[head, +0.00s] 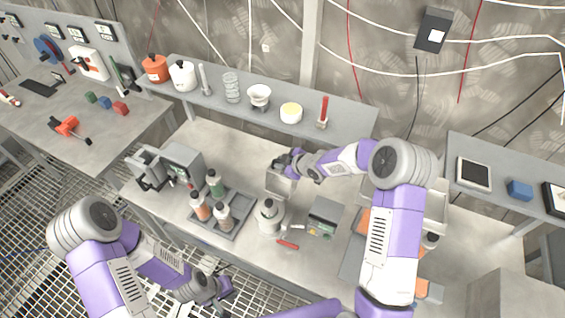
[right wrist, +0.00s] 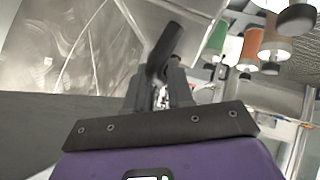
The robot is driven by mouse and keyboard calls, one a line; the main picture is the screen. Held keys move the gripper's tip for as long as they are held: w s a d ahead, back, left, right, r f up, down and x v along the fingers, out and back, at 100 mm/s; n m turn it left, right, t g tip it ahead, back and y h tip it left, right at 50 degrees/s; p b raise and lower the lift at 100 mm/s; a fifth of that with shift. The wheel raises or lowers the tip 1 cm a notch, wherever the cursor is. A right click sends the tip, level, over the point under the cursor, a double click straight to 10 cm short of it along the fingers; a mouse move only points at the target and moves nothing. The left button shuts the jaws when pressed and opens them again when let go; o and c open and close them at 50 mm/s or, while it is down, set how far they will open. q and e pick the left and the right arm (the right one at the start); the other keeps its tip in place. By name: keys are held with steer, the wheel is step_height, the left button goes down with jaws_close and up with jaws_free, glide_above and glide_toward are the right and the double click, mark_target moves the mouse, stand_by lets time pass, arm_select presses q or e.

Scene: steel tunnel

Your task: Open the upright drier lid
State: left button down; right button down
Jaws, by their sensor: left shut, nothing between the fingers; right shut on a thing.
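The drier appears to be the small light-grey box (head: 281,184) on the middle bench. My right gripper (head: 285,161) is at its top edge and hides part of it. In the right wrist view, my right gripper (right wrist: 168,82) is shut on a dark round bar (right wrist: 167,42), which looks like the lid handle. The lid's own edges and angle cannot be made out clearly. My left gripper (head: 222,290) is shut and empty, low in the head view, in front of the bench and away from the drier.
A grey tray (head: 237,232) with several capped bottles stands left of the drier. A white jar (head: 269,217), a grey device (head: 323,218) and a red-handled tool (head: 288,244) lie in front. A shelf (head: 215,99) with vessels runs behind. Bare bench shows behind the tray.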

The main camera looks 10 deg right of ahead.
steer(key=shift+f, duration=0.2)
steer(key=c, duration=1.1)
jaws_free()
steer(key=shift+a, duration=0.1)
steer(key=shift+c, duration=0.2)
steer(key=v, duration=0.7)
steer(key=shift+d+r, duration=0.2)
steer(key=shift+r, duration=0.05)
steer(key=shift+s, duration=0.1)
